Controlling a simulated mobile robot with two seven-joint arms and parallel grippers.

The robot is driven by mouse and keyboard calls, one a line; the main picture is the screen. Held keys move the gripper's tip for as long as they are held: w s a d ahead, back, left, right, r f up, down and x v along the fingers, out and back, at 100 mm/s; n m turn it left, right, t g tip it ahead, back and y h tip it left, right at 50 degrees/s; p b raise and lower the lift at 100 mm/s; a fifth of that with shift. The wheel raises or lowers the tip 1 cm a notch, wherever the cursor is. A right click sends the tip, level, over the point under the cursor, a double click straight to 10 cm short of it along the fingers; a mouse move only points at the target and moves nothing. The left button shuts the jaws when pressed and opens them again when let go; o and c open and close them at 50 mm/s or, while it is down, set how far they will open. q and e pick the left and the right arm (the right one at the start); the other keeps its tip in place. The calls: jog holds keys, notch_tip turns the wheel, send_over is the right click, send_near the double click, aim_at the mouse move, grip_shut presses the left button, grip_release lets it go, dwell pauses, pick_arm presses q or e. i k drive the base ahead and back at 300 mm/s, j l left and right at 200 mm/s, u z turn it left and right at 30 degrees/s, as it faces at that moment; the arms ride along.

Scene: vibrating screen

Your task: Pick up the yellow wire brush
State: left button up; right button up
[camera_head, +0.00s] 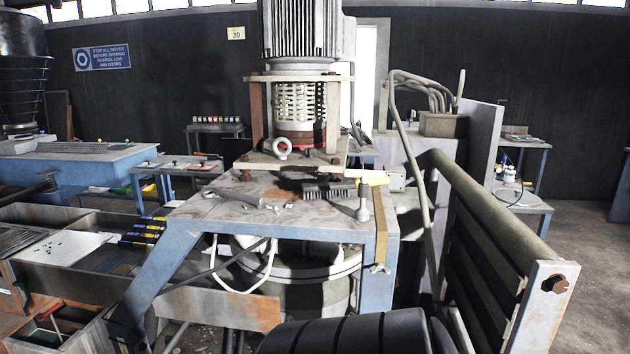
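A grey upright bolt-like part (363,201) stands in front of the yellow piece. Neither of my grippers shows in the head view.
A large motor (300,28) on a metal plate rises behind the table top. A grey slatted frame (485,235) stands close on the right. Open bins (75,215) fill the lower left. A dark ribbed rounded shape (345,336) blocks the bottom middle. Open floor (590,260) lies far right.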

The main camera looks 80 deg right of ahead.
aim_at(321, 190)
jog(key=z, duration=0.5)
jog(key=j+z, duration=0.15)
jog(key=z, duration=0.3)
jog(key=j+z, duration=0.1)
jog(key=z, duration=0.4)
jog(key=j+z, duration=0.1)
jog(key=z, duration=0.85)
jog(key=k+j+z, duration=0.1)
jog(key=z, duration=0.4)
